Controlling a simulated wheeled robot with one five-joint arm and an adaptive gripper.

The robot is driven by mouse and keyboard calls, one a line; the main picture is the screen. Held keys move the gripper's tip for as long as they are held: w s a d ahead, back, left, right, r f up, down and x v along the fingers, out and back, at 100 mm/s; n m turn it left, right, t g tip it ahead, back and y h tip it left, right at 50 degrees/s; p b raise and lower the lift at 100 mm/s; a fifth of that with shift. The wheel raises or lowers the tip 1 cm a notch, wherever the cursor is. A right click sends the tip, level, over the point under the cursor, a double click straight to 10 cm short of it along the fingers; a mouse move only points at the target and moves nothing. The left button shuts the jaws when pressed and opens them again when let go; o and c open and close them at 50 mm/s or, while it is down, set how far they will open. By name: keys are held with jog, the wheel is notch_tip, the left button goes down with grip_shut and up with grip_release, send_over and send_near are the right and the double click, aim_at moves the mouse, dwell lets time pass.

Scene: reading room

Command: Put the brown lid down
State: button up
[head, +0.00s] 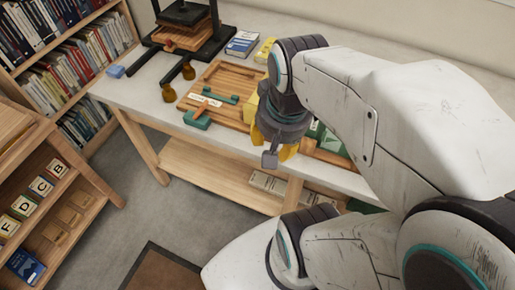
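My gripper (276,152) hangs over the front edge of the white-topped table, pointing down. Dark grey and yellow parts show at its end. My arm and the gripper's own body cover most of the space between its fingers, so I cannot tell whether it is open or holds anything. I cannot make out a brown lid for certain; it may be hidden by the gripper. Two small amber-brown bottles (168,93) stand on the table (141,92), left of a wooden tray.
The wooden tray (224,75) has a teal-and-wood tool (197,117) at its front left.

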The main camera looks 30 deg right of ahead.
jog(key=a+n, duration=0.1)
jog(key=n, duration=0.1)
jog(key=s+a+n, duration=0.1)
jog(key=a+n, duration=0.2)
jog(key=n, duration=0.1)
jog(key=shift+s+a+f+y, duration=0.15)
jog(key=shift+s+a+y, duration=0.1)
jog(key=shift+s+y, duration=0.05)
jog(key=shift+t, duration=0.3)
notch_tip(320, 180, up, 4)
jog(key=p, duration=0.4)
jog(key=shift+d+r, duration=0.1)
jog(key=shift+r, duration=0.1)
